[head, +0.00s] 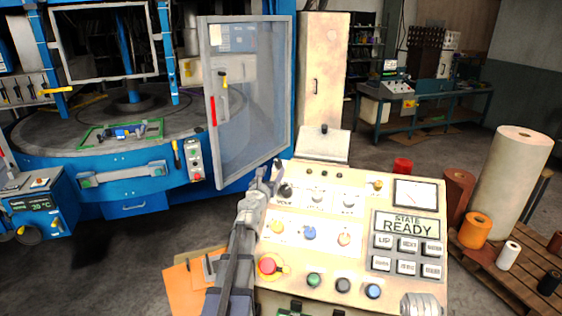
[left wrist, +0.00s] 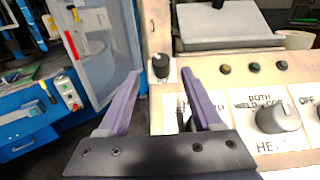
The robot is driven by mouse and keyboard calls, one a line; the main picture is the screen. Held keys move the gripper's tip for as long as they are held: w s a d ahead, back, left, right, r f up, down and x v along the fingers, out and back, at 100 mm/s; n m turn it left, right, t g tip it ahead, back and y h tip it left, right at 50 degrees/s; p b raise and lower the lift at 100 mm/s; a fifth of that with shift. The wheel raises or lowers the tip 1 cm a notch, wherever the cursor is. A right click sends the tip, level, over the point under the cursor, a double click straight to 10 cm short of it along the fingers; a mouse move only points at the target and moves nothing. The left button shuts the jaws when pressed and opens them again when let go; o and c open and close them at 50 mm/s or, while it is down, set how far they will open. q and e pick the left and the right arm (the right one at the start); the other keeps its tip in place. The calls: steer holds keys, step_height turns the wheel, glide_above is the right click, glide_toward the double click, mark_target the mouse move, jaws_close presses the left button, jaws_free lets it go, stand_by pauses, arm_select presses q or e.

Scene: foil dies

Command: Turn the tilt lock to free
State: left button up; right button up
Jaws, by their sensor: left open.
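The cream control console (head: 330,265) stands in front of me, with knobs, coloured buttons and a screen reading STATE READY. My left gripper (head: 268,176) is open and empty at the console's far left corner. In the left wrist view a small dark knob with a pale top (left wrist: 160,67) shows between the fingertips, with no clear contact. A dark knob (head: 286,190) on the panel is partly hidden behind the right finger in that view. A grey selector (left wrist: 278,117) lies to its right. I cannot read which control is the tilt lock. My right gripper is not in view.
A tilted grey plate (head: 322,147) rises behind the console. A framed clear door (head: 250,100) of the blue machine stands open to the left. A red mushroom button (head: 268,266) sits near my left arm. Rolls of material (head: 512,185) stand on a pallet at right.

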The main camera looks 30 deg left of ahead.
mark_target(277, 165)
arm_select(q)
steer(key=x, duration=0.8)
steer(key=shift+s+d, duration=0.1)
steer(key=shift+c, duration=0.3)
jaws_close()
